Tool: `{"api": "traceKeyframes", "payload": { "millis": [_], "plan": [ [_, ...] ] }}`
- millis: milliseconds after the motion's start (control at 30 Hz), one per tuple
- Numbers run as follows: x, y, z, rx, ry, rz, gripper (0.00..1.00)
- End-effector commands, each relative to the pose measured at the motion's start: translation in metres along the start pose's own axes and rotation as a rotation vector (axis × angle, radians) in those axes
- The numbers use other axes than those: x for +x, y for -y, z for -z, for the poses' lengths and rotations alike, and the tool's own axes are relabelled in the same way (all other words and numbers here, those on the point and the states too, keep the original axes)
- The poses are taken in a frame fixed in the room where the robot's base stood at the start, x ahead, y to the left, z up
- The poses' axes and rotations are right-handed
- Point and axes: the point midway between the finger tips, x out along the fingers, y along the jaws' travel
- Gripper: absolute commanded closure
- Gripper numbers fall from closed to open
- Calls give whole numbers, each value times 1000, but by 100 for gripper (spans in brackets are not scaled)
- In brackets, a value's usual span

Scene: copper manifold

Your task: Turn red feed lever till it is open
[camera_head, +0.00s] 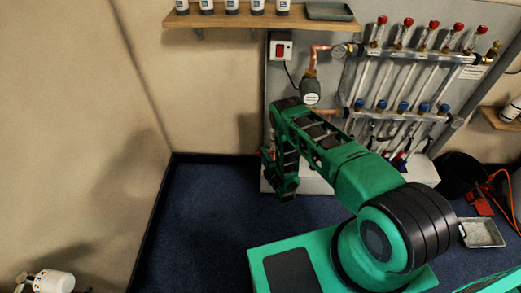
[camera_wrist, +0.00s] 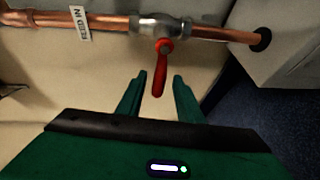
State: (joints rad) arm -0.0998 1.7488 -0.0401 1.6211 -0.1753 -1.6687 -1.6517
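The red feed lever (camera_wrist: 159,72) sits on a metal valve body (camera_wrist: 166,24) in a horizontal copper pipe (camera_wrist: 215,33). The lever hangs toward the bottom of the wrist view, roughly across the pipe's line. My gripper (camera_wrist: 160,78) is open, with one green finger on each side of the lever's lower end. Gaps show between the lever and both fingers, and I see no contact. How deep the lever lies between the fingers is unclear. In the camera_head view my arm largely hides the lever and gripper.
A white tag (camera_wrist: 80,22) hangs on the pipe left of the valve. A grey panel box (camera_wrist: 275,40) stands to the right, where the pipe enters a dark hole.

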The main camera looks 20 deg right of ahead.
Motion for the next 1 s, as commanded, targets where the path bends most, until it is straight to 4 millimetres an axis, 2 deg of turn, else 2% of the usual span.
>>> {"api": "traceKeyframes", "payload": {
  "millis": [100, 333, 500, 767, 900, 1000],
  "plan": [
    [22, -1, -3, 1, 4, -3, 67],
    [50, 0, -5, 2, 5, -1, 67],
    [58, 0, -5, 1, 5, 0, 67],
    [59, 0, -5, 1, 5, 0, 67],
    [59, 0, -5, 1, 5, 0, 98],
    [59, 0, -5, 1, 5, 0, 100]
  ]
}}
